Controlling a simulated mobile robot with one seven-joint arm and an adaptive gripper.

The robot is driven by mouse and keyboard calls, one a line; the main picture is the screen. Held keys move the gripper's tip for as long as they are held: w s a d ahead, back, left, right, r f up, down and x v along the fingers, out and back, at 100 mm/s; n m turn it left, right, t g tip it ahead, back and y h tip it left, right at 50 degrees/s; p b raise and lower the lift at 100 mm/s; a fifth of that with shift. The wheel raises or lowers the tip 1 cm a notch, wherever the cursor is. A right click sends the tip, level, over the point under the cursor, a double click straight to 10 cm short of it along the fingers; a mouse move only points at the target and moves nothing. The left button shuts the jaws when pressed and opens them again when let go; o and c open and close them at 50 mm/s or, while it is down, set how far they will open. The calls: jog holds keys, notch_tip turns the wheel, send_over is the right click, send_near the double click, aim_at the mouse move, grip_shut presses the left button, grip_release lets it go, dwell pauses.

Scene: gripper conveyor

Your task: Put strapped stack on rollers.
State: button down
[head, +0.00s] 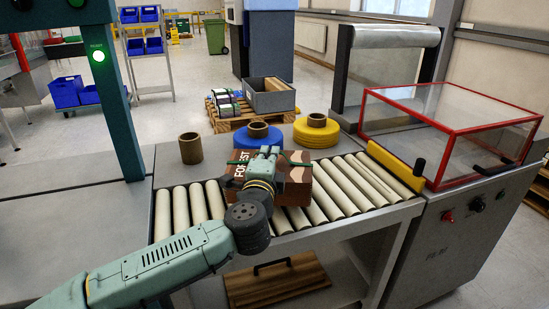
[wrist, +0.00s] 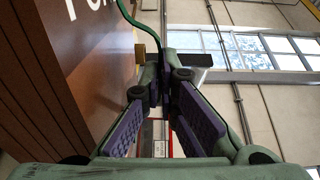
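The strapped stack (head: 297,172) is a brown block of layered boards with white lettering and a green strap. In the head view it is over the middle of the roller conveyor (head: 340,186); I cannot tell whether it rests on the rollers or hangs just above them. My gripper (head: 268,153) is at its top, and my wrist hides part of its left side. In the wrist view the stack (wrist: 50,75) fills the left. The green strap (wrist: 131,18) runs down to my gripper's fingertips (wrist: 165,78), which close together around it.
Behind the rollers stand a brown ring (head: 190,148), a blue disc stack (head: 247,140) and a yellow disc stack (head: 316,133). A yellow stop bar (head: 396,166) and a red-framed clear box (head: 450,130) are at the right.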

jog(key=shift+w+a+r, duration=0.15)
jog(key=shift+w+a, duration=0.1)
jog(key=shift+w, duration=0.3)
jog(key=shift+f+p, duration=0.4)
jog(key=shift+f, duration=1.35)
jog(key=shift+f, duration=0.15)
jog(key=c, duration=2.3)
grip_release()
jog(key=shift+f, duration=0.2)
jog(key=o, duration=0.5)
jog(key=shift+s, duration=0.1)
jog(key=shift+r, duration=0.1)
